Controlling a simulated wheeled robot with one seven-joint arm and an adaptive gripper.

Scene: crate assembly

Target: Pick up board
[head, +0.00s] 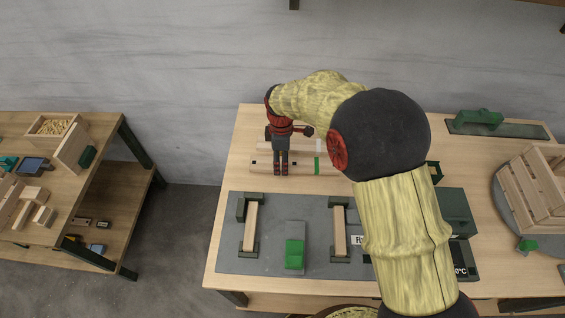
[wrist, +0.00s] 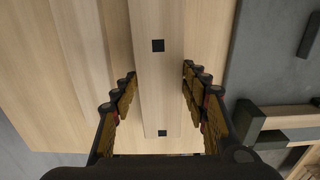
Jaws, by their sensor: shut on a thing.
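The board (head: 300,167) is a long pale wooden piece on the far part of the workbench, with a green band toward its right. In the wrist view the board (wrist: 158,90) runs up between my fingers and shows two dark square marks. My gripper (head: 281,172) points down over the board's left part and hides some of it. I cannot tell whether the board is clear of the bench top.
A second pale board (head: 262,146) lies just behind. A grey mat (head: 270,257) in front carries two wooden strips in dark holders and a green block (head: 294,254). A slatted crate (head: 527,193) stands at right on a round plate. Another table (head: 75,176) is at left.

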